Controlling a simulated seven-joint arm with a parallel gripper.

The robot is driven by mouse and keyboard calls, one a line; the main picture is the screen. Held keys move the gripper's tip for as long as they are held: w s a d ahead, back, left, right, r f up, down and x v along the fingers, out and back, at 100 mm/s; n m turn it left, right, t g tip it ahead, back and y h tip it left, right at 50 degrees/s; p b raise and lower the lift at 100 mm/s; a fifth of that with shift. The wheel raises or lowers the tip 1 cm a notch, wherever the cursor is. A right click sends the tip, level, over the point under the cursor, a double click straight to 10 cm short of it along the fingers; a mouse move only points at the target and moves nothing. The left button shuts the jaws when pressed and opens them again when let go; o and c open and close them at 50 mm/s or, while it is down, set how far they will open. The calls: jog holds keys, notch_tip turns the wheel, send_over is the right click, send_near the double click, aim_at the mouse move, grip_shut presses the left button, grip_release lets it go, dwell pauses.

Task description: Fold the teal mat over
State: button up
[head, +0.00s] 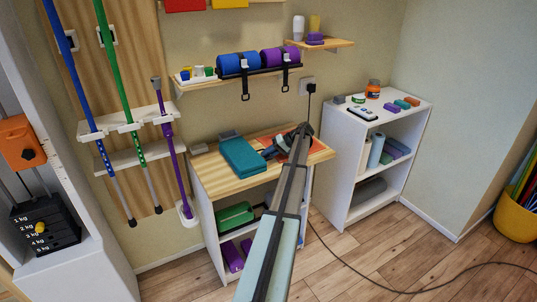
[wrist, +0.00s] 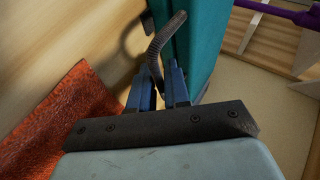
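The teal mat (head: 243,157) lies on the wooden top of the low shelf unit, a thick, flat block shape. In the wrist view, part of the teal mat (wrist: 203,35) stretches away beyond my gripper's fingers. My gripper (head: 265,153) is low over the shelf top, at the right edge of the mat. In the wrist view, the two blue fingers of my gripper (wrist: 159,82) stand close to the mat's near end.
An orange-red cloth (wrist: 55,125) lies beside my gripper on the wooden top (head: 225,187). A grey item (head: 199,149) sits at the back left. Above is a wall shelf with blue (head: 238,64) and purple rolls. A white shelf unit (head: 335,150) stands at the right.

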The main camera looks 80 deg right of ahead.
jog(key=shift+o, duration=0.4)
jog(key=shift+f, duration=0.1)
jog(key=shift+s, duration=0.15)
jog(key=v, duration=1.3)
jog(key=shift+r, duration=0.3)
